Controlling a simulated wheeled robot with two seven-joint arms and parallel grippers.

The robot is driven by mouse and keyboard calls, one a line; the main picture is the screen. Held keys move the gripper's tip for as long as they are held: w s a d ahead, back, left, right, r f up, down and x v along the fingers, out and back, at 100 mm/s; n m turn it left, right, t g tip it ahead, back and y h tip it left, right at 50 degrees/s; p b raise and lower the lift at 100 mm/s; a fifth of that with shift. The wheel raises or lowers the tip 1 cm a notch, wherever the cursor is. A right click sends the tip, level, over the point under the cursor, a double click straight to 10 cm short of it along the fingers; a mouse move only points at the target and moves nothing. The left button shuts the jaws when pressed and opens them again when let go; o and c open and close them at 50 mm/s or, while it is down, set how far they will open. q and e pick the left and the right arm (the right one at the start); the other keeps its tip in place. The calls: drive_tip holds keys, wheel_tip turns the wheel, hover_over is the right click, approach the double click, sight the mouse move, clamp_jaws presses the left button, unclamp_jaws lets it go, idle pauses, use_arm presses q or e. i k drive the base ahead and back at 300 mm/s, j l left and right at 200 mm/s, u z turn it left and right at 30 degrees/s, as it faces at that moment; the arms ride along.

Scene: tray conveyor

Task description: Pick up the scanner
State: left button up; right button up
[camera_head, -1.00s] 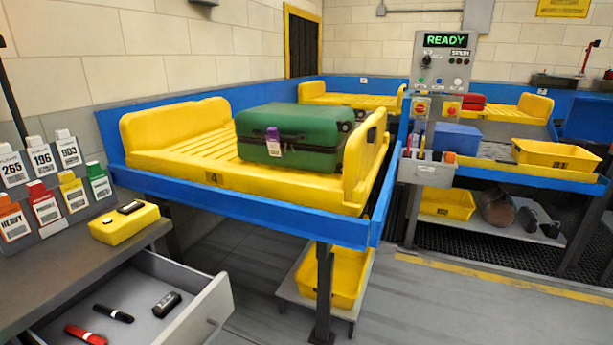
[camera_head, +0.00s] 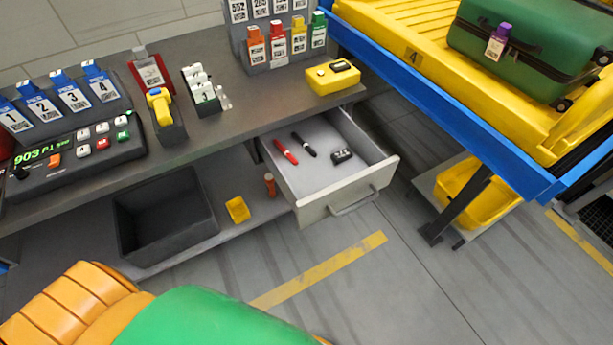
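The scanner (camera_head: 158,103) appears to be the yellow handheld device with a dark face.
The keypad console (camera_head: 85,146) is left of the scanner. An open drawer (camera_head: 368,182) juts out, holding pens and a small black device. A yellow device (camera_head: 332,77) sits on the bench. Orange and green shapes (camera_head: 195,318) fill the lower left edge. The floor between is clear.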

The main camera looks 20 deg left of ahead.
sight(160, 102)
drive_tip(key=j+u, duration=0.1)
drive_tip(key=u, duration=1.55)
